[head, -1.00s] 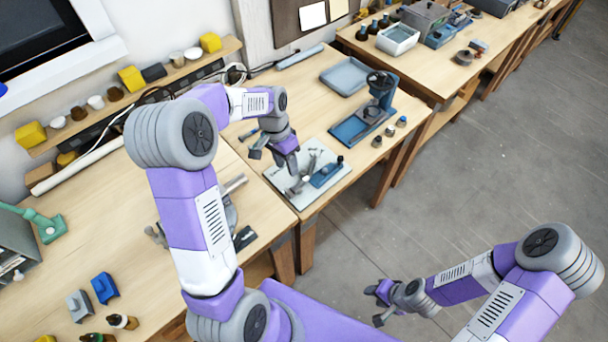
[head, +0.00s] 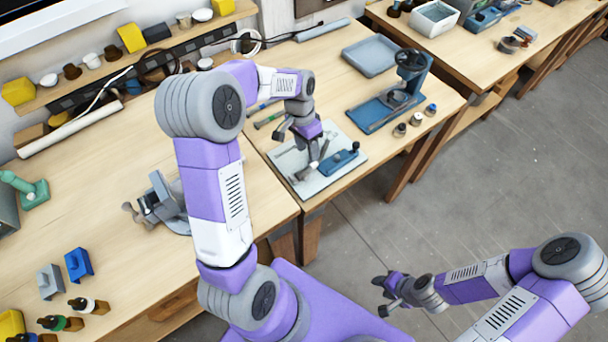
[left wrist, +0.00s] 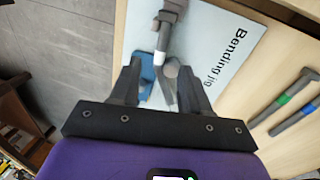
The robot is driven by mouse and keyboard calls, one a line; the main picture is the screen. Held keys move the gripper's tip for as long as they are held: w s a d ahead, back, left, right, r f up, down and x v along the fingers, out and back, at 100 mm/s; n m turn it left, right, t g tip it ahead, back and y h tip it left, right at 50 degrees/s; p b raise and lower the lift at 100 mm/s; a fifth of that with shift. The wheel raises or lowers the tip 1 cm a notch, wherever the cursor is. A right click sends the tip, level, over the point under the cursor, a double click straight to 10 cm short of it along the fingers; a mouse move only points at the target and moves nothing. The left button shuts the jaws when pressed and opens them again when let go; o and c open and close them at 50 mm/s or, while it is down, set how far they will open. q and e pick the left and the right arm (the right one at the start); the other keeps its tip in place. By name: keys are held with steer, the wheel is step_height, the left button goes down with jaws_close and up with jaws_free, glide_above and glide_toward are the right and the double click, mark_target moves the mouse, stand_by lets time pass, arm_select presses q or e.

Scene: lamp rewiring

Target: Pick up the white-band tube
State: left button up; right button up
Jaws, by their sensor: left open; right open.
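The white-band tube (left wrist: 159,58) is a grey tube with a white band. In the left wrist view it lies over the bending jig plate (left wrist: 222,38), just beyond and between my left fingers. Its far end is a thicker grey part, and I cannot tell where the tube ends and the jig begins. My left gripper (left wrist: 160,82) is open, its fingers apart and not visibly touching the tube. In the head view my left gripper (head: 300,150) hangs over the jig plate (head: 338,180). My right gripper (head: 383,295) is open and empty above the floor, away from the benches.
A blue jig part (head: 341,160) stands on the plate. A green-band tube (head: 270,119) and a blue-band tube (left wrist: 282,100) lie on the bench beside it. A blue press (head: 395,98) and several small pots stand to the right. A grey vise (head: 162,200) stands on the left bench.

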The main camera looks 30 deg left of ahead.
mark_target(309, 167)
arm_select(q)
steer(key=f, duration=0.4)
steer(key=d+f, duration=0.1)
steer(key=f, duration=0.1)
steer(key=shift+s+f+b, duration=0.35)
steer(key=shift+r, duration=0.1)
jaws_close()
